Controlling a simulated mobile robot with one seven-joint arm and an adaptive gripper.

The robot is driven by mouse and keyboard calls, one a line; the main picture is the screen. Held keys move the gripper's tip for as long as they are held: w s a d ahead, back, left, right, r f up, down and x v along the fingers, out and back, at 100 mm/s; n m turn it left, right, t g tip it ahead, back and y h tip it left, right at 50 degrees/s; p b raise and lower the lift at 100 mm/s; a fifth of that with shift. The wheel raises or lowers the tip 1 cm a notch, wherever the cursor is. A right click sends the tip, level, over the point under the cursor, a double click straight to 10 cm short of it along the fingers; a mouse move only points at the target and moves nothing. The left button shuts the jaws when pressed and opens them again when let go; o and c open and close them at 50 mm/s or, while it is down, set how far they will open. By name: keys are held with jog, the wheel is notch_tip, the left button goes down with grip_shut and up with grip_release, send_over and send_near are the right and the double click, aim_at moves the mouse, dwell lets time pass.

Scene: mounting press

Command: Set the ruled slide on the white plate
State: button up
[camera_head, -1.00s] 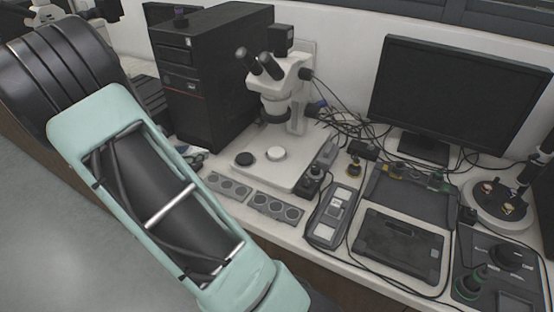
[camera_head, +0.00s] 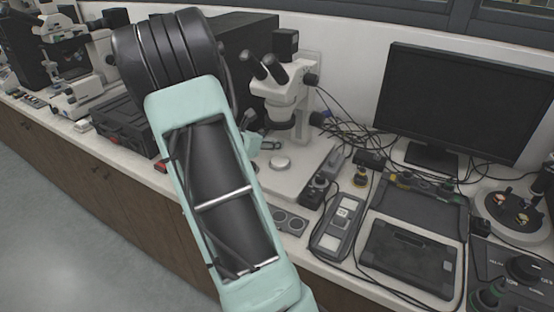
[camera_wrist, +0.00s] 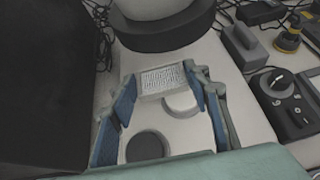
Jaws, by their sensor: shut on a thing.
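In the wrist view my gripper (camera_wrist: 163,88) has its blue-padded fingers closed on the ruled slide (camera_wrist: 164,78), a small pale rectangle with fine dark marks, held at its two sides. The round white plate (camera_wrist: 182,105) lies on the microscope base just beneath and right of the slide, partly covered by it. I cannot tell how much gap lies between them. In the head view the white plate (camera_head: 280,163) shows right of my arm, and my gripper is mostly hidden behind the arm.
A round black plate (camera_wrist: 147,146) sits nearer on the same base. The microscope (camera_head: 284,90) overhangs the plates, its dark ring (camera_wrist: 165,32) close beyond the slide. A dark computer tower (camera_head: 245,40) stands left. A black knobbed control box (camera_wrist: 285,97) is at right.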

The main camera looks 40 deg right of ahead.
aim_at(277, 163)
jog(key=shift+s+d+f, duration=0.3)
jog(key=shift+d+f, duration=0.1)
jog(key=shift+f, duration=0.25)
jog(key=shift+s+d+f, duration=0.3)
jog(key=shift+d+f, duration=0.1)
jog(key=shift+f, duration=0.2)
jog(key=f, duration=0.3)
jog(key=shift+s+d+f+b, duration=0.15)
jog(key=shift+s+d+b, duration=0.15)
jog(key=shift+f, duration=0.3)
jog(key=shift+w+f, duration=0.1)
jog(key=o, duration=1.1)
jog(key=shift+r, duration=0.2)
jog(key=v, duration=1.2)
jog(key=shift+f+p, duration=0.1)
jog(key=shift+p, duration=0.2)
